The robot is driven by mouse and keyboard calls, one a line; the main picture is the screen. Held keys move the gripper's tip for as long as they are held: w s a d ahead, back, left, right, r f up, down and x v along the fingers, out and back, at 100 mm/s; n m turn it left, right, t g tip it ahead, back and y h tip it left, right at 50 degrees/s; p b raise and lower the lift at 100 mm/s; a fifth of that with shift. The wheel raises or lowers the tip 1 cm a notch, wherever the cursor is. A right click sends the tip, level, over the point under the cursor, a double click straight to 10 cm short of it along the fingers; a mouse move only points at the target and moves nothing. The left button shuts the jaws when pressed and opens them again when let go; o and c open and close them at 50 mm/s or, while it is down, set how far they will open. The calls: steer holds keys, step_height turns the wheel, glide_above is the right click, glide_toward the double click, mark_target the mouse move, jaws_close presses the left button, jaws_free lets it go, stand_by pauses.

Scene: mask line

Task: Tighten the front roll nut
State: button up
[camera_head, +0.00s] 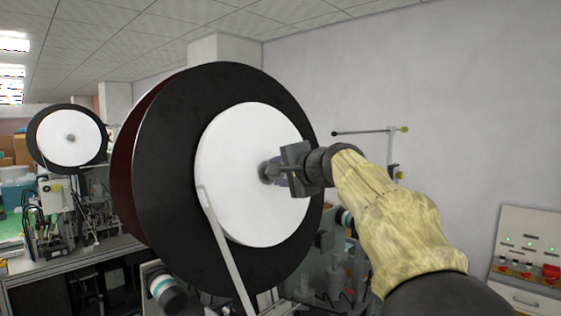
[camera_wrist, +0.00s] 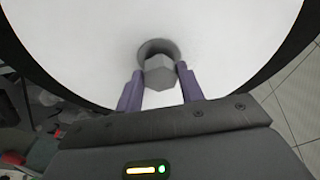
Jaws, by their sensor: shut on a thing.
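The front roll (camera_head: 165,180) is a large black disc with a white round face (camera_head: 240,160), standing upright in the head view. The grey hexagonal nut (camera_wrist: 159,71) sits at the centre of the white face (camera_wrist: 90,45) in the wrist view. My gripper (camera_wrist: 160,82) has its two purple fingers on either side of the nut, shut on it. In the head view my gripper (camera_head: 280,173) meets the hub at the roll's centre from the right, and the nut is mostly hidden behind it.
A second black-and-white roll (camera_head: 70,138) stands at the far left above machinery (camera_head: 60,210). A control panel (camera_head: 525,250) with red switches is at the right. A thin rod (camera_head: 365,131) juts out behind my arm.

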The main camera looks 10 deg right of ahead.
steer(key=shift+r+m+g+p, duration=0.1)
steer(key=shift+m+g+p, duration=0.3)
steer(key=shift+m+p, duration=0.9)
steer(key=shift+r+m+g+p, duration=0.1)
steer(key=shift+m+g+p, duration=0.3)
steer(key=shift+m, duration=1.7)
steer(key=o, duration=1)
steer(key=b+v, duration=0.6)
steer(key=v, duration=1.1)
steer(key=shift+d, duration=0.15)
